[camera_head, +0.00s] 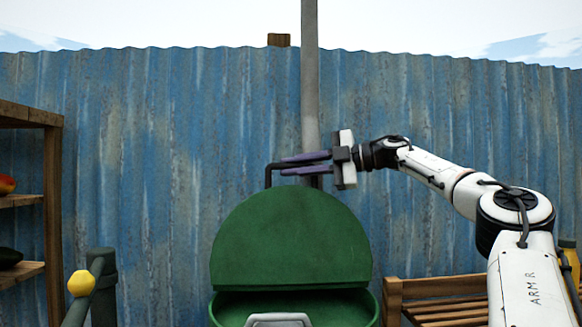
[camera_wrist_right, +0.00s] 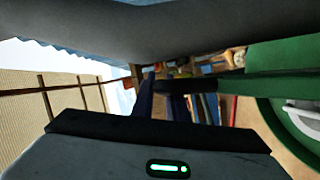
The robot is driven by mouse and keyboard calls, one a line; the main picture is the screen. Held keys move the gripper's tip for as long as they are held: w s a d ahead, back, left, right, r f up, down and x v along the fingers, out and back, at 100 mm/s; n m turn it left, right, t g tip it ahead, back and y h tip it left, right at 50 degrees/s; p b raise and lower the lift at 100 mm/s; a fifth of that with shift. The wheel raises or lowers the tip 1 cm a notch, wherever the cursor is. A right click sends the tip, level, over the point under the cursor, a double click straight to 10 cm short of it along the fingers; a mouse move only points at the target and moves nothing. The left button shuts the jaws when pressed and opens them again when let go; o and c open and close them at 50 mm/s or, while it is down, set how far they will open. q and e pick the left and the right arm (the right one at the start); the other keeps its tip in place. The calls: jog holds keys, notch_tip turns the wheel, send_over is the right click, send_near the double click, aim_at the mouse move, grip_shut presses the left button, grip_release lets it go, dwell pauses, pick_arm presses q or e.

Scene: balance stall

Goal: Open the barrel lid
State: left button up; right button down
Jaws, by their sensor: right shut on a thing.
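The green barrel lid (camera_head: 290,240) stands raised at a steep tilt at the back of the green barrel (camera_head: 221,310), in the lower middle of the head view. A dark gap shows between the lid's lower edge and the barrel's front rim. A black bar handle (camera_head: 268,176) rises above the lid's top edge. My right gripper (camera_head: 282,166) comes in from the right and is shut on this handle. The handle also shows between the fingers in the right wrist view (camera_wrist_right: 195,87), beside the green lid (camera_wrist_right: 280,85). My left gripper is not in view.
A grey pole (camera_head: 310,80) and a blue corrugated wall (camera_head: 150,150) stand behind the barrel. A wooden shelf (camera_head: 54,200) with fruit is at the left. A slatted wooden bench (camera_head: 430,290) is at the right. A light grey piece (camera_head: 278,319) shows at the barrel's front.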

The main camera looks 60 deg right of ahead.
jog(key=shift+f, duration=0.2)
jog(key=c, duration=1.7)
grip_release()
jog(key=shift+r, duration=0.1)
jog(key=shift+c, duration=0.2)
jog(key=b+v, duration=0.1)
jog(key=v, duration=0.9)
jog(key=shift+s+b, duration=0.2)
jog(key=shift+b, duration=0.1)
jog(key=shift+d, duration=0.1)
